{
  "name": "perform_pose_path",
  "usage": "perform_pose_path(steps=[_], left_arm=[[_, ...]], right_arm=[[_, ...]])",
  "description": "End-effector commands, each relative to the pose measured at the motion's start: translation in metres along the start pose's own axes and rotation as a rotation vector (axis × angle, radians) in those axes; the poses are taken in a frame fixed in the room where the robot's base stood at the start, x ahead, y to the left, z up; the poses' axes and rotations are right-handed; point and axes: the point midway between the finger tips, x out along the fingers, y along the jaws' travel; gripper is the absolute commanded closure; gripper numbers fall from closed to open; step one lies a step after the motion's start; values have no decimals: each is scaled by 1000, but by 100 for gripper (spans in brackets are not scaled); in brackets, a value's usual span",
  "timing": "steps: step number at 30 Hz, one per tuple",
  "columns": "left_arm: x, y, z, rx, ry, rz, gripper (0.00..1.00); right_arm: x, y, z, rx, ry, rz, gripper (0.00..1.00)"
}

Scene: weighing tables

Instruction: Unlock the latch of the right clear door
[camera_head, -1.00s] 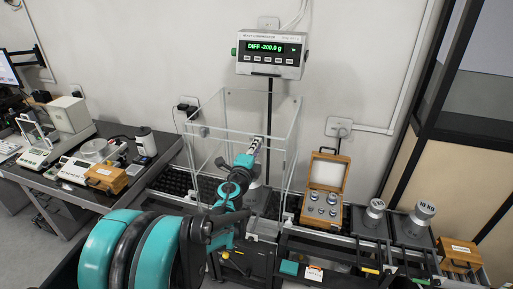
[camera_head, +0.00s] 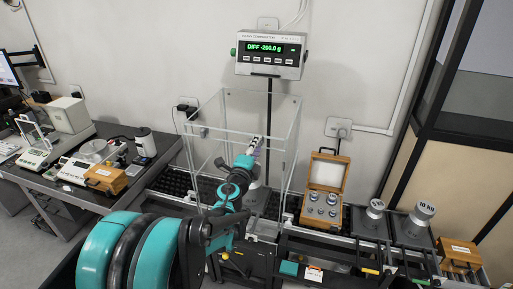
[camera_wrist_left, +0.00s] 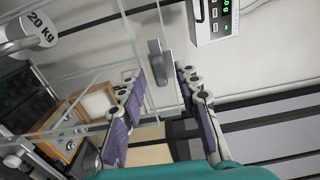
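The clear enclosure (camera_head: 205,150) with its clear doors stands in the middle of the head view, under the display. My left gripper (camera_head: 255,143) is at the enclosure's front right, in front of the clear panels. In the left wrist view its two purple-padded fingers (camera_wrist_left: 162,85) are spread apart. A grey latch (camera_wrist_left: 156,62) on a pale plate shows between and beyond the fingertips. I see no clear contact with it. In the head view my gripper hides the latch. My right gripper is not in view.
The display box (camera_head: 271,54) reads DIFF -200.0 g above the enclosure. An open wooden weight case (camera_head: 325,190) stands to the right, then a 10 kg weight (camera_head: 415,222) and a small wooden box (camera_head: 459,254). A dark table (camera_head: 125,195) with balances is at left.

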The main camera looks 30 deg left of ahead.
Motion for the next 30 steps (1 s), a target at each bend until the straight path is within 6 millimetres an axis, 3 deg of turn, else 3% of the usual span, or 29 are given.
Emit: perform_pose_path(steps=[5,16,21,30], left_arm=[[-23,0,0,0,-1,0,67],[-100,1,0,0,-1,0,67],[-115,0,0,1,1,0,67],[-118,0,0,1,1,0,67]], right_arm=[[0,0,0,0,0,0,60],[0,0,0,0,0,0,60],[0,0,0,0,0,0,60],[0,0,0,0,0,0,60]])
